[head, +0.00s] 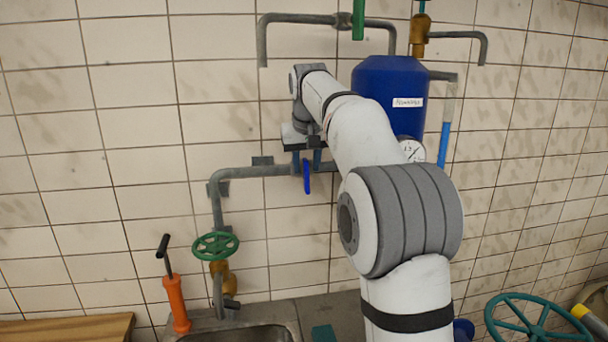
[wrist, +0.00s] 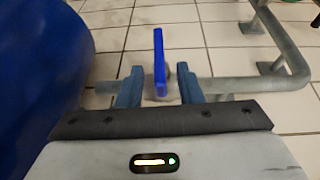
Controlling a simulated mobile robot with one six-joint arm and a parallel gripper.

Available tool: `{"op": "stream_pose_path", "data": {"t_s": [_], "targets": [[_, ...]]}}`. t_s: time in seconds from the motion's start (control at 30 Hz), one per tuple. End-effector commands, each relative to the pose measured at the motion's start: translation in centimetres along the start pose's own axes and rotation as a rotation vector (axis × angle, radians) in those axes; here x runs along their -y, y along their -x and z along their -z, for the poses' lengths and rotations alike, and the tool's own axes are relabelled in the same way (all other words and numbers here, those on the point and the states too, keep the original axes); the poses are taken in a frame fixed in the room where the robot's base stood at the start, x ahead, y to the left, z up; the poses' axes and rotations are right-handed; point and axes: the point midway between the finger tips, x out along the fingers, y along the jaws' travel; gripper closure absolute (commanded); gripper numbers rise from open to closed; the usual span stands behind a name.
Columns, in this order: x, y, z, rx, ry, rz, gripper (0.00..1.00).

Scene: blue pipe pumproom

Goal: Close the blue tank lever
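The blue lever (head: 307,178) hangs below the grey horizontal pipe (head: 262,171) left of the blue tank (head: 385,82), crosswise to the pipe. My gripper (head: 306,161) is at the pipe just above the lever. In the wrist view my gripper (wrist: 159,80) is open, with the lever (wrist: 159,55) standing between the two blue fingers in the picture. A gap shows on each side of the lever, and no finger appears to touch it. The tank also fills the left of the wrist view (wrist: 40,75). My arm hides part of the pipe and tank in the head view.
A pressure gauge (head: 412,150) sits at the tank's lower front. A green handwheel valve (head: 215,246) is lower left, with an orange hand pump (head: 176,300) beside a sink (head: 245,334). A teal wheel (head: 535,320) is at lower right. The tiled wall is close behind the pipe.

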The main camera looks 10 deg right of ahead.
Motion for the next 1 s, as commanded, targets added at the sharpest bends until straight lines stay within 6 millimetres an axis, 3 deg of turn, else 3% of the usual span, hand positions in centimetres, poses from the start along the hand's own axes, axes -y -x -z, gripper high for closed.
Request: {"op": "stream_pose_path", "data": {"t_s": [0.23,0.6,1.0], "targets": [[0.0,-3.3,0.0,0.001,0.000,0.000,0.67],[0.1,-4.0,0.0,-0.001,0.001,0.001,0.67],[0.1,-4.0,0.0,-0.001,0.002,0.001,1.00]]}}
